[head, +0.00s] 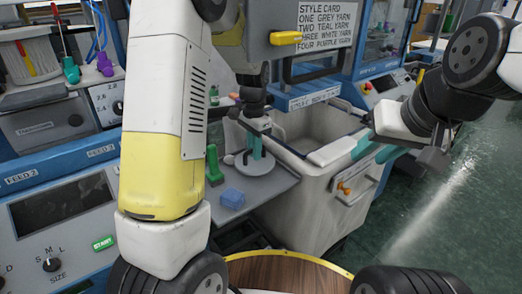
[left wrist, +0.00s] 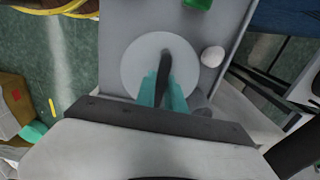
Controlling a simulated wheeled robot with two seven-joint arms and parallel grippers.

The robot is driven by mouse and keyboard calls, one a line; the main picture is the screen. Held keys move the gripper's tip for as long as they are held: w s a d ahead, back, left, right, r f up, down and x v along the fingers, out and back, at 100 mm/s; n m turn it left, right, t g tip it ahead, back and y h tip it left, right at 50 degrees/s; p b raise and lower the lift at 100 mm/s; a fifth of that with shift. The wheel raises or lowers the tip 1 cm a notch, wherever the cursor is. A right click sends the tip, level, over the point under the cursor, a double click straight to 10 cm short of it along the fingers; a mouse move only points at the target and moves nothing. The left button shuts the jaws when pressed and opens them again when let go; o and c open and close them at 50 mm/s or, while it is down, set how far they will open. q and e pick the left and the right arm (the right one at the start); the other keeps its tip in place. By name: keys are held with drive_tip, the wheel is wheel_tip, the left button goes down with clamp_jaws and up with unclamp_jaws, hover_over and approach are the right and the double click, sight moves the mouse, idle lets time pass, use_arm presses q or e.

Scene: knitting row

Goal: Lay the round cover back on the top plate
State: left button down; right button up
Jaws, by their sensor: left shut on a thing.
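The round cover (head: 235,161) is a pale flat disc on a grey top plate (head: 274,181) beside the white bin. It also shows in the left wrist view (left wrist: 134,66), with a dark upright handle at its middle. My left gripper (head: 257,148) is above the disc, its teal fingers (left wrist: 160,88) shut around that handle. Bare grey plate (left wrist: 206,28) surrounds the disc in the wrist view. I cannot tell whether the disc touches the plate or hovers just over it. My right gripper (head: 385,150) is beside the bin's right side, away from the cover; its finger opening is unclear.
A white bin (head: 307,195) with an open top stands right of the plate. A green object (head: 214,165) and a blue block (head: 232,198) are near the plate's left edge. A white round knob (left wrist: 212,56) is close to the disc. A wooden round top (head: 290,275) is at the front.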

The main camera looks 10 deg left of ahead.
use_arm(q)
drive_tip(key=shift+f, duration=1.65)
drive_tip(key=shift+f, duration=0.15)
drive_tip(key=c, duration=1.4)
unclamp_jaws()
